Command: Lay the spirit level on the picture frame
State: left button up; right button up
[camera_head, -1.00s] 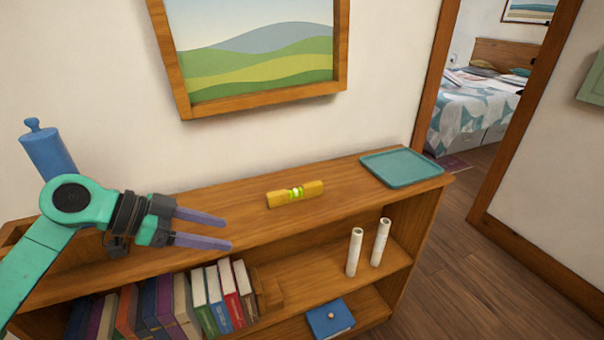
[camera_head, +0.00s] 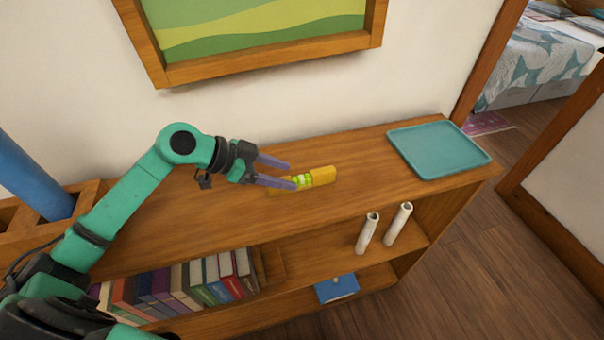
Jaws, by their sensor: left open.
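The yellow spirit level (camera_head: 322,176) with a bright green vial lies on the top of the wooden shelf unit. The wood-framed landscape picture (camera_head: 270,70) hangs on the wall above; its top is out of view. My left gripper (camera_head: 292,175) is open, its two purple fingers pointing right at the level's left end. The near finger hides part of that end, and I cannot tell whether they touch. My right gripper is not in view.
A teal tray (camera_head: 440,170) sits at the shelf top's right end. Books (camera_head: 190,290), two white rolls (camera_head: 383,229) and a blue box (camera_head: 337,289) are on lower shelves. A blue cylinder (camera_head: 30,180) stands in a wooden holder at left.

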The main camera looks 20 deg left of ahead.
aim_at(300, 177)
pick_arm(q)
jog(key=shift+w+d+f+p, duration=0.2)
jog(key=shift+w+d+p, duration=0.2)
jog(key=shift+d, duration=0.2)
jog(key=shift+w+d+f+p, duration=0.25)
jog(key=shift+d+p, duration=0.15)
jog(key=shift+d, duration=0.15)
jog(key=shift+x, duration=1.15)
jog(key=shift+f, duration=0.3)
grip_shut()
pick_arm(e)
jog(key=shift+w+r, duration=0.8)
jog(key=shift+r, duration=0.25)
pick_arm(q)
jog(key=shift+r, duration=0.1)
